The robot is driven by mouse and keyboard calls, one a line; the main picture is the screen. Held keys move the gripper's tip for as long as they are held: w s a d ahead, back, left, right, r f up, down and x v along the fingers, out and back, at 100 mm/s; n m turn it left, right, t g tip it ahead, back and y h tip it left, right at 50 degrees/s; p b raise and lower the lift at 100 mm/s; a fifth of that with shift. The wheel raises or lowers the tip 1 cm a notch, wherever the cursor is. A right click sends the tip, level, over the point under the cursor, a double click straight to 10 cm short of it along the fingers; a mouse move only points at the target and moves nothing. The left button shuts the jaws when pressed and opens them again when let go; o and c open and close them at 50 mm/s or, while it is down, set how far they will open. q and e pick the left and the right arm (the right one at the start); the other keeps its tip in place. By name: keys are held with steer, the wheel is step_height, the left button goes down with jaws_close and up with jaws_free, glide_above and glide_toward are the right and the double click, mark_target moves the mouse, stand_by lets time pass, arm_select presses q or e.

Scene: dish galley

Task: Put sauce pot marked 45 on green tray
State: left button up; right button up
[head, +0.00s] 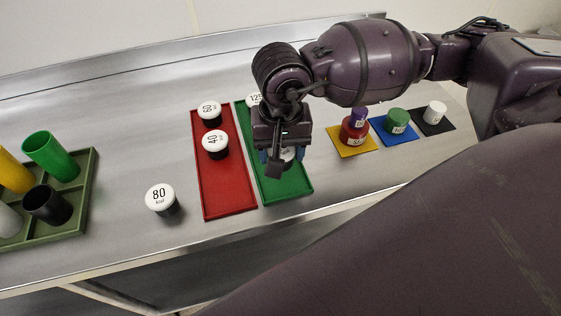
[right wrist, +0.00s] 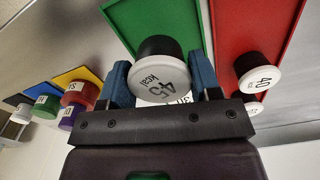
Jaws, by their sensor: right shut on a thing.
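The sauce pot marked 45 (right wrist: 160,75) has a white lid and a dark body. In the right wrist view it sits between the blue fingers of my right gripper (right wrist: 161,82), which is shut on it. In the head view my right gripper (head: 282,156) is over the green tray (head: 290,193) and hides most of the pot. The green tray also shows behind the pot in the right wrist view (right wrist: 150,14). I cannot tell whether the pot touches the tray. Another white-lidded pot marked 125 (head: 253,99) stands at the tray's far end. My left gripper is out of view.
A red tray (head: 229,194) beside the green one holds two pots, 60 (head: 209,110) and 40 (head: 215,142). A pot marked 80 (head: 160,198) stands on bare counter. A divided crate (head: 88,190) with cups is at left. Yellow, blue and black mats with pots lie right.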

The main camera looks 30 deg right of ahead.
step_height(320, 180, down, 4)
steer(key=shift+r, duration=0.2)
steer(key=shift+f, duration=0.4)
steer(key=shift+f+b, duration=0.2)
steer(key=shift+b, duration=0.15)
steer(key=o, duration=0.9)
steer(key=shift+r, duration=0.15)
